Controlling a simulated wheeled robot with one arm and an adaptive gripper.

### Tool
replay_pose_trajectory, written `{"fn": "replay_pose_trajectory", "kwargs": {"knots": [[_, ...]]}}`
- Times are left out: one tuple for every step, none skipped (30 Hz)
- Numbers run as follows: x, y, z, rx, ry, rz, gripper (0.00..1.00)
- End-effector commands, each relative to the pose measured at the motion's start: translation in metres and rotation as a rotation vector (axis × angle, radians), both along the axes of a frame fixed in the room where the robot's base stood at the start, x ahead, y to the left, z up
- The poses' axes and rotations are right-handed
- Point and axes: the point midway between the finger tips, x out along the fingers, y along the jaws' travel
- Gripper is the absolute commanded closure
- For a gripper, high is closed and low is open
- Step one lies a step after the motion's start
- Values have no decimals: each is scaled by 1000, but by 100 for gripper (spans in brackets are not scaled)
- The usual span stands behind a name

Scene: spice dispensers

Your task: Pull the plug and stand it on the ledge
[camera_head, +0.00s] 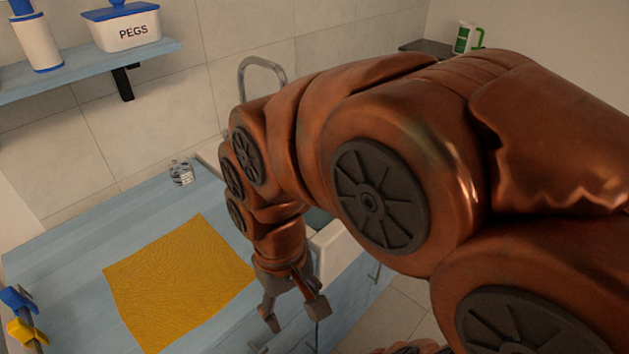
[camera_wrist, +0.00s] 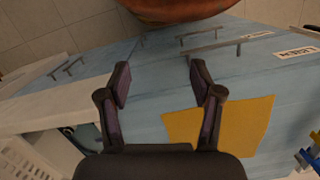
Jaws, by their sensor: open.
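My gripper (camera_head: 295,316) hangs low in front of the blue counter near the white sink, fingers apart and nothing between them. The wrist view also shows my gripper (camera_wrist: 161,82) open and empty, with blue surface beyond the fingertips. The white sink (camera_head: 333,250) is mostly hidden behind my arm; only its front wall and a bit of dark basin show. I cannot make out the plug in either view. I cannot tell which surface is the ledge.
A yellow cloth (camera_head: 180,285) lies on the blue counter (camera_head: 60,250). A small clear jar (camera_head: 181,173) stands at the back, near the metal tap (camera_head: 262,68). A shelf (camera_head: 75,72) holds a PEGS box (camera_head: 125,30) and a bottle (camera_head: 36,42). A green-white container (camera_head: 464,38) stands back right.

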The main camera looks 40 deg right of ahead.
Motion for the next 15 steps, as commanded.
{"fn": "replay_pose_trajectory", "kwargs": {"knots": [[14,-9,-1,-11,-7,-71,34],[22,-13,-1,-18,-8,-115,34],[34,-20,-1,-26,-12,-176,34],[43,-26,0,-34,-19,-225,34],[53,-33,1,-42,-24,-272,34],[64,-42,0,-53,-26,-335,34],[74,-49,1,-60,-31,-381,34],[83,-56,2,-68,-39,-425,34],[93,-66,1,-78,-41,-485,34],[102,-74,0,-87,-45,-528,34],[111,-83,0,-96,-51,-572,34],[121,-94,-1,-105,-57,-628,34],[129,-102,-3,-112,-59,-668,34],[137,-111,-4,-121,-64,-708,34],[147,-123,-5,-133,-72,-761,34]]}}
